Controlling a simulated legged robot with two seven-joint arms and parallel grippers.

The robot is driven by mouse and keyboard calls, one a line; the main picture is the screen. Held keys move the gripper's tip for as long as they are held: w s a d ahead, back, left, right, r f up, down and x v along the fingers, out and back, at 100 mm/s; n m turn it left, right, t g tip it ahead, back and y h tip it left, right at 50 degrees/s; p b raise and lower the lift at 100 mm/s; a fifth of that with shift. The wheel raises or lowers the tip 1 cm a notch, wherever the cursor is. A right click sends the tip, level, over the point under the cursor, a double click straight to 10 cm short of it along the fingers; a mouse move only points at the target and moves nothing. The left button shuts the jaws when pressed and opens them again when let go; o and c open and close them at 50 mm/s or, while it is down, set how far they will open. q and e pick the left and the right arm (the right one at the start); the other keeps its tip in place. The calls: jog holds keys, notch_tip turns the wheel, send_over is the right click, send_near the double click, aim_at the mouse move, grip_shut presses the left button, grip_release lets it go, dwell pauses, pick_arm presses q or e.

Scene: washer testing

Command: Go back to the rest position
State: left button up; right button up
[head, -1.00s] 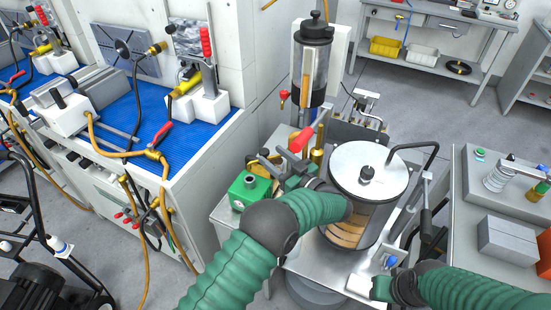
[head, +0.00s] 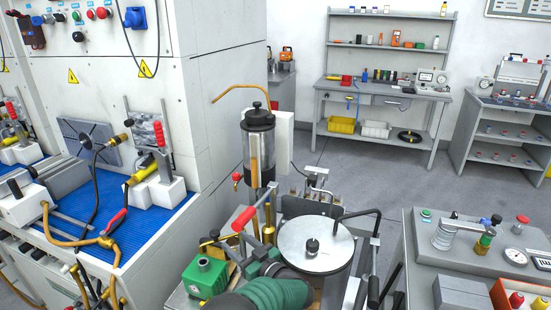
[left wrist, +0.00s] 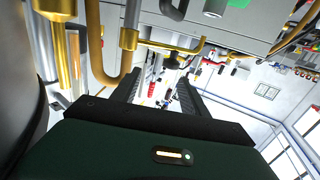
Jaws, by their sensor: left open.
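My left arm, in a green ribbed sleeve (head: 272,296), comes in at the bottom of the head view. My left gripper (head: 250,258) is beside the round metal lid (head: 315,246) of the test machine, near a red-handled lever (head: 243,218) and a green box (head: 204,277); I cannot tell if it touches them. In the left wrist view the two dark fingers of this gripper (left wrist: 160,84) stand apart with nothing seen held between them. My right gripper is not in view.
A clear cylinder with a black top (head: 259,145) stands behind the lid. A blue-matted bench (head: 150,222) is on the left and a grey console (head: 470,262) on the right. Brass pipes (left wrist: 108,50) are close in the left wrist view. Open floor (head: 370,182) lies behind.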

pick_arm(q)
jog(key=w+d+r+m+t+h, duration=0.1)
jog(key=w+r+m+t+h, duration=0.2)
jog(key=h, duration=0.3)
jog(key=s+a+f+m+g+h, duration=0.2)
jog(key=s+f+g+h, duration=0.15)
jog(key=s, duration=0.95)
jog(key=s+a+f+m+g+h, duration=0.1)
jog(key=s+f+m+g+h, duration=0.3)
jog(key=s, duration=0.8)
jog(key=s+a+f+m+g, duration=0.1)
jog(key=s+a+f+g, duration=0.3)
jog(key=s, duration=0.9)
notch_tip(320, 180, up, 10)
jog(key=w+d+p, duration=0.1)
jog(key=d+p, duration=0.1)
jog(key=p, duration=0.6)
jog(key=shift+d+f, duration=0.15)
jog(key=shift+d, duration=0.05)
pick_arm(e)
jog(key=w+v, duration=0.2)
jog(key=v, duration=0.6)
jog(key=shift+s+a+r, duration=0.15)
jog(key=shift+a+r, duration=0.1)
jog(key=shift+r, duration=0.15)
